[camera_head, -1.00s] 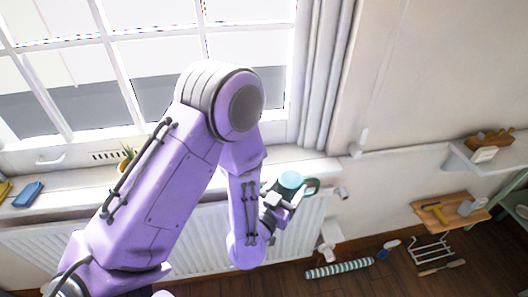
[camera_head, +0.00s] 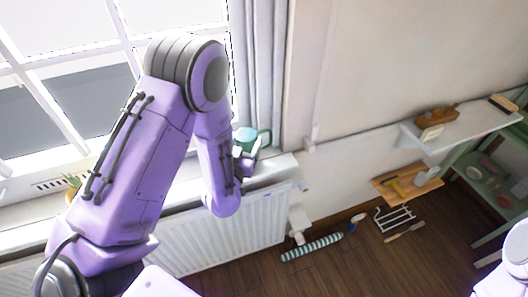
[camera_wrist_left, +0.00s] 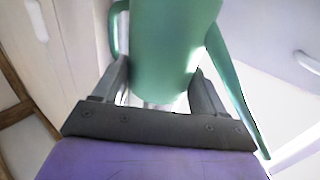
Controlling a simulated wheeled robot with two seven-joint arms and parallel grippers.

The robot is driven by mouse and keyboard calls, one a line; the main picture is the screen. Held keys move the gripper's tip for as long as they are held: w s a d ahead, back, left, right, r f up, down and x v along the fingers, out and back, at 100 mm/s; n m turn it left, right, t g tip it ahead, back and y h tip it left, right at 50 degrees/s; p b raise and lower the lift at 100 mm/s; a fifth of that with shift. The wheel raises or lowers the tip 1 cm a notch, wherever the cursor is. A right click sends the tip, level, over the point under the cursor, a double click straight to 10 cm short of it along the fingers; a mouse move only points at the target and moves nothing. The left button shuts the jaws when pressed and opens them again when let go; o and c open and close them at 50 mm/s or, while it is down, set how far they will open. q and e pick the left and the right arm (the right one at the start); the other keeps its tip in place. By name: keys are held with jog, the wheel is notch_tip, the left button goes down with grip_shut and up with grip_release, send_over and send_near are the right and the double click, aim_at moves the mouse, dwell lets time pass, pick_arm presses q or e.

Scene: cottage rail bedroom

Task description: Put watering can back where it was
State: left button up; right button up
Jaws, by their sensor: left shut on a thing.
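The green watering can (camera_head: 264,138) with a pale blue-green top is held near the right end of the window sill (camera_head: 275,168), in front of the grey curtain. My left gripper (camera_head: 243,158) is shut on it. In the left wrist view the can's body (camera_wrist_left: 170,45) stands between the two fingers of the left gripper (camera_wrist_left: 158,78), with its spout to the right and its handle to the left. I cannot tell whether its base touches the sill. My right gripper is out of view.
A small potted plant (camera_head: 73,184) stands on the sill at left, partly behind my arm. A radiator (camera_head: 230,232) is below the sill. A striped roll (camera_head: 312,247), a wire rack (camera_head: 394,219) and a wooden shelf with tools (camera_head: 407,184) are at right.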

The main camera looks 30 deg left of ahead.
pick_arm(q)
jog(key=shift+f+b, duration=0.35)
jog(key=shift+f, duration=0.2)
notch_tip(320, 180, down, 3)
jog(key=b, duration=0.2)
jog(key=shift+w+f+b, duration=0.15)
jog(key=shift+b, duration=0.25)
jog(key=shift+w+d+f, duration=0.1)
jog(key=shift+w+f, duration=0.15)
jog(key=shift+r, duration=0.2)
jog(key=shift+s+f, duration=0.15)
jog(key=shift+s, duration=0.05)
jog(key=o, duration=1.4)
jog(key=shift+c, duration=0.2)
jog(key=shift+w+d, duration=0.1)
